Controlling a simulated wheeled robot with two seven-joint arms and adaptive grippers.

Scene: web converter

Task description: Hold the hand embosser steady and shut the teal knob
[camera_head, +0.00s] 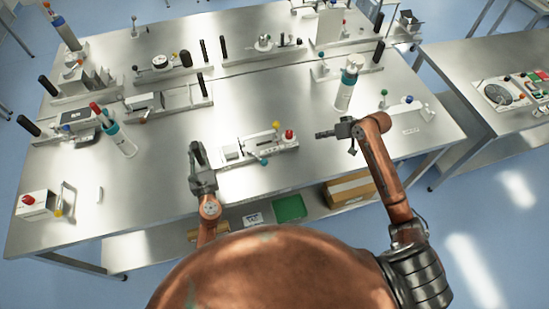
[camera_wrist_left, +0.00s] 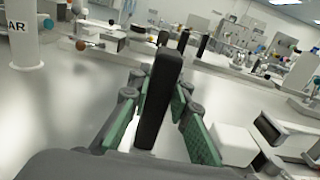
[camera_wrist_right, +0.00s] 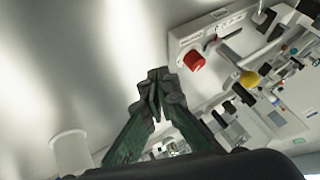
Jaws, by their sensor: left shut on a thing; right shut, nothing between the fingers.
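The hand embosser (camera_head: 259,147) lies at the middle of the front table, a pale low device with a red knob (camera_head: 289,134), a yellow knob (camera_head: 276,125) and a teal knob (camera_head: 262,161) on its near side. My left gripper (camera_head: 197,155) is at its left end, shut on a black upright handle (camera_wrist_left: 160,100). Whether the handle joins the embosser's base is hard to tell. My right gripper (camera_head: 322,134) is shut and empty, to the right of the embosser and apart from it. The right wrist view shows the red knob (camera_wrist_right: 194,61) and yellow knob (camera_wrist_right: 249,78) beyond the fingertips.
A white bottle with a teal band (camera_head: 345,92) stands behind my right gripper. A device with a green knob (camera_head: 384,93) is at the right. Another bottle (camera_head: 120,139) and a white box with a red knob (camera_head: 38,204) are at the left. The tabletop in front is mostly clear.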

